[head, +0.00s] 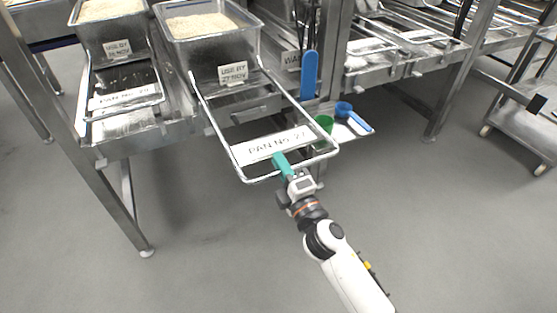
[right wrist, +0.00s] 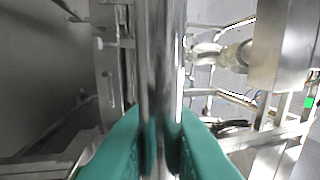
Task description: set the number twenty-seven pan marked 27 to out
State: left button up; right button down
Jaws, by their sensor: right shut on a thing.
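The pan marked 27 (head: 215,55) is a deep steel pan of pale rice with a use-by card on its front. Its wire pull-out frame (head: 222,140) juts forward over the floor, with a "PAN No 27" label (head: 272,146) near its front bar. My right gripper (head: 282,163) has green fingers at that front bar. In the right wrist view, the fingers (right wrist: 160,150) are closed on both sides of the shiny metal bar (right wrist: 162,60). My left gripper is in neither view.
Another rice pan (head: 110,35) with its own labelled frame (head: 125,100) stands to the left, less far out. The floor in front is clear.

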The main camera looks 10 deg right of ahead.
jog(key=shift+s+f, duration=0.15)
jog(key=shift+f, duration=0.15)
jog(key=c, duration=1.8)
grip_release()
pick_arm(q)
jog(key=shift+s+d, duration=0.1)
pick_arm(e)
jog(key=o, duration=0.4)
jog(key=shift+s+d+r, duration=0.1)
jog(key=shift+r, duration=0.1)
